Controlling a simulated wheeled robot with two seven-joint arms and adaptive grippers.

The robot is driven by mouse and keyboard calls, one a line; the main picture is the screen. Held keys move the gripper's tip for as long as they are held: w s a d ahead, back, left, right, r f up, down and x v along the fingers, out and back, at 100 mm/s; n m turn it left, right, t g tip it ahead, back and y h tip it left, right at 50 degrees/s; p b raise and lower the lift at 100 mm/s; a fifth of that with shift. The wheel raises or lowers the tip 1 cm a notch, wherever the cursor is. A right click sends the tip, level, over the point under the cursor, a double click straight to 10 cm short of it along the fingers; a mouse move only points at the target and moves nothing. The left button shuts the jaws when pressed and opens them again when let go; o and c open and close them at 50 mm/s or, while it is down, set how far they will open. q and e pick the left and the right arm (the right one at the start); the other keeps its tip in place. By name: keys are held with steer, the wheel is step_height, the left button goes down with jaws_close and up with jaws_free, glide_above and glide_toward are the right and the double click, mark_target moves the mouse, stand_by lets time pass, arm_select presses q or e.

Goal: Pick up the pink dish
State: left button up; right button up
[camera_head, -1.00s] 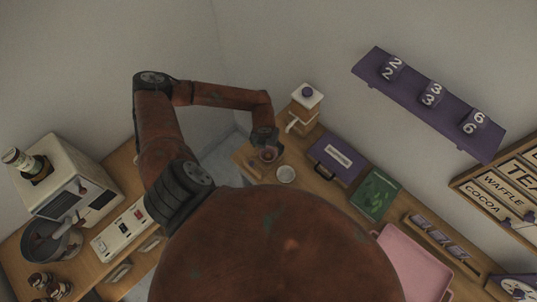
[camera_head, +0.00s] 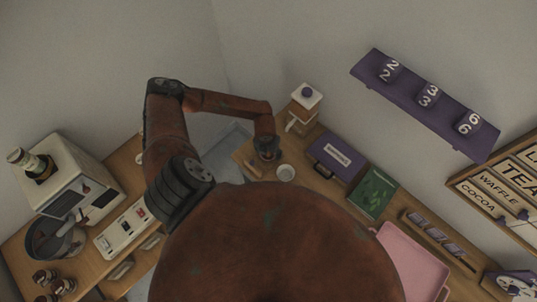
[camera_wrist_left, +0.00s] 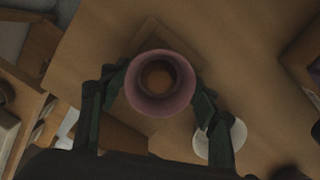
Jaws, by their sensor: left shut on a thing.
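The pink dish (camera_wrist_left: 160,106) is a small round vessel seen from above in the left wrist view, with a pinkish rim and a brown middle. My left gripper (camera_wrist_left: 158,84) is shut on it, with one dark green finger on each side. Whether the dish is clear of the wood below, I cannot tell. In the head view my left gripper (camera_head: 267,150) is over the far corner of the counter, and the dish is hard to make out there. My right gripper is not in view.
A white round dish (camera_head: 286,172) stands close beside my left gripper. A white grinder-like box (camera_head: 304,97), a purple case (camera_head: 335,157) and a green board (camera_head: 372,192) stand to the right. A pink tray (camera_head: 412,262) lies nearer. A white machine (camera_head: 70,180) stands left.

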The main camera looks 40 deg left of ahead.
arm_select(q)
steer(key=c, duration=0.5)
steer(key=shift+r, duration=0.15)
